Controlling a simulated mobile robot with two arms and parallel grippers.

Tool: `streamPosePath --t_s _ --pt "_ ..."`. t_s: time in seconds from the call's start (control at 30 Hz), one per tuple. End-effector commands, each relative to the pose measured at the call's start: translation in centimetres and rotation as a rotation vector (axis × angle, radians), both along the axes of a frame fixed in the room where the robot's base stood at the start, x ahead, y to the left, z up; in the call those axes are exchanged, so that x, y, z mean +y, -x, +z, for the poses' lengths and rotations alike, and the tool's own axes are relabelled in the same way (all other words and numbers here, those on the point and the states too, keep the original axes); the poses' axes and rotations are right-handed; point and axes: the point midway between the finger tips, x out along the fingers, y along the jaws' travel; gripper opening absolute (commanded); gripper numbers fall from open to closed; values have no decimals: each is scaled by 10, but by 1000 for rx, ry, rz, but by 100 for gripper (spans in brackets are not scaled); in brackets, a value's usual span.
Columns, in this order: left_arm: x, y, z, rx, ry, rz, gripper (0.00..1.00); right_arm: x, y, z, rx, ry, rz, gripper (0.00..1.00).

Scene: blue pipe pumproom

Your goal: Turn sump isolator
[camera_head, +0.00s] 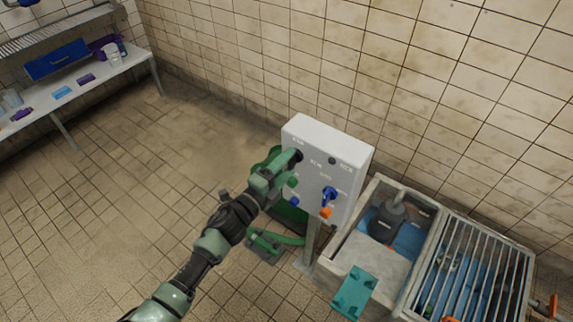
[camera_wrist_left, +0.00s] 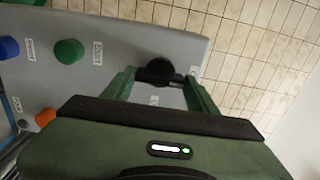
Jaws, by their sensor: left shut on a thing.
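A light grey control box (camera_head: 318,136) stands on a post, its front carrying several knobs and small labels. A black rotary knob (camera_head: 299,154) sits at its upper left. My left gripper (camera_head: 290,160) reaches the box from the left and is shut on this knob. In the left wrist view the black knob (camera_wrist_left: 158,72) sits between the tips of the two green fingers of my left gripper (camera_wrist_left: 160,84). The label by it is too blurred to read. My right gripper is not in view.
Below the black knob are a green knob (camera_wrist_left: 68,51) and a blue knob (camera_wrist_left: 8,47). A blue lever (camera_head: 329,195) and an orange knob (camera_head: 326,213) are further right. A sump with a barred grate (camera_head: 472,265) lies right of the box. A bench (camera_head: 134,57) stands far left.

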Motion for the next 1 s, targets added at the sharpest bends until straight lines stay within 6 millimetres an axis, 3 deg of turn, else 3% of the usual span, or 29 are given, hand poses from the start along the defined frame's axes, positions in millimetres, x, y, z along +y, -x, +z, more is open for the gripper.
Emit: streamPosePath --t_s 0.07,0.1,0.17,0.53,1.0 --pt "0 1 -2 7 4 1 18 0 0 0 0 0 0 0" --pt "0 1 -2 7 4 1 66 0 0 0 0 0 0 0" --pt "0 1 -2 6 3 1 80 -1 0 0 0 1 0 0" --pt "3 4 -2 3 0 1 80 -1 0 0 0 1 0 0" --pt "43 59 -2 4 1 1 80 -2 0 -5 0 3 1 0"
